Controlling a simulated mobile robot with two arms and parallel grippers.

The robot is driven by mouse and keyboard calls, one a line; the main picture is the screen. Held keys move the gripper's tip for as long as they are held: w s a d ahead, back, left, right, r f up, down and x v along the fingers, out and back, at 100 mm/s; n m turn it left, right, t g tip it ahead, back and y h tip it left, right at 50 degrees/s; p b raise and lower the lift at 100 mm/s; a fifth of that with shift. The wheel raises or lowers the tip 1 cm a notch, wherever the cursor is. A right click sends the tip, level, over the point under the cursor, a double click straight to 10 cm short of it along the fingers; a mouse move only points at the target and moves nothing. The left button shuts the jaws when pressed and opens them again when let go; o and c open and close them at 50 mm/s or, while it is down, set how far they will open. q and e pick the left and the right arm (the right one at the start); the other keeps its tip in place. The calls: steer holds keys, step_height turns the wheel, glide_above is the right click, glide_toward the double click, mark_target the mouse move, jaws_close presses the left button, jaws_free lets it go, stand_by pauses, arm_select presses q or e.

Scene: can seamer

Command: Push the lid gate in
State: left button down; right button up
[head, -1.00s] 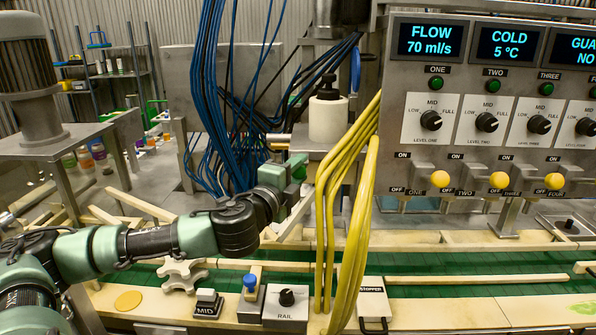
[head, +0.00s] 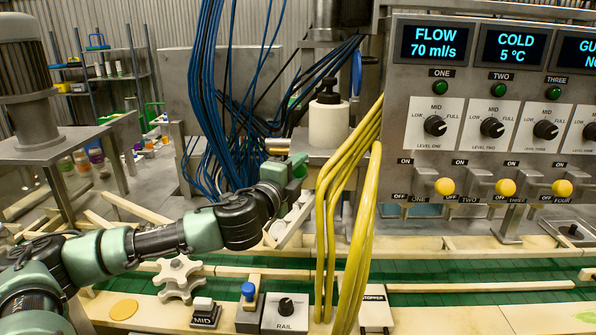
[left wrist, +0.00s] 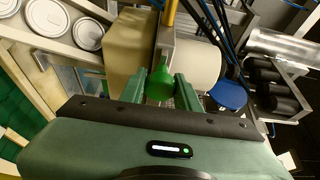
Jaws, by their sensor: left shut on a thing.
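In the left wrist view, a green knob (left wrist: 160,83) on a yellow rod (left wrist: 169,14) sits between the fingers of my left gripper (left wrist: 158,90); it appears to be the lid gate's handle. The fingers are shut on it. In the head view my left gripper (head: 298,168) is above the conveyor, left of the yellow cables, and the knob is hard to tell from the green fingers. Silver round lids (left wrist: 86,34) lie in a chute at the upper left of the wrist view. My right gripper is not in view.
Yellow cables (head: 362,220) hang just right of my left gripper, and blue cables (head: 205,100) hang behind it. A white cylinder (head: 328,122) stands behind. The green conveyor (head: 440,273) runs below. A control panel (head: 480,130) fills the right.

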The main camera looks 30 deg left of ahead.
arm_select(q)
steer(key=shift+r, duration=0.1)
steer(key=c, duration=1)
jaws_free()
steer(key=shift+c, duration=0.2)
steer(key=shift+w+a, duration=0.1)
steer(key=shift+a, duration=0.05)
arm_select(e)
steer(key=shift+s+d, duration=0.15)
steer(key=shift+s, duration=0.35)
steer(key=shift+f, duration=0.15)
arm_select(q)
steer(key=shift+s+f+b, duration=0.25)
steer(key=shift+s+b, duration=0.1)
steer(key=shift+s, duration=0.1)
steer(key=s+d+b, duration=0.1)
steer(key=s+b, duration=0.2)
steer(key=s, duration=0.4)
steer(key=shift+d+r, duration=0.15)
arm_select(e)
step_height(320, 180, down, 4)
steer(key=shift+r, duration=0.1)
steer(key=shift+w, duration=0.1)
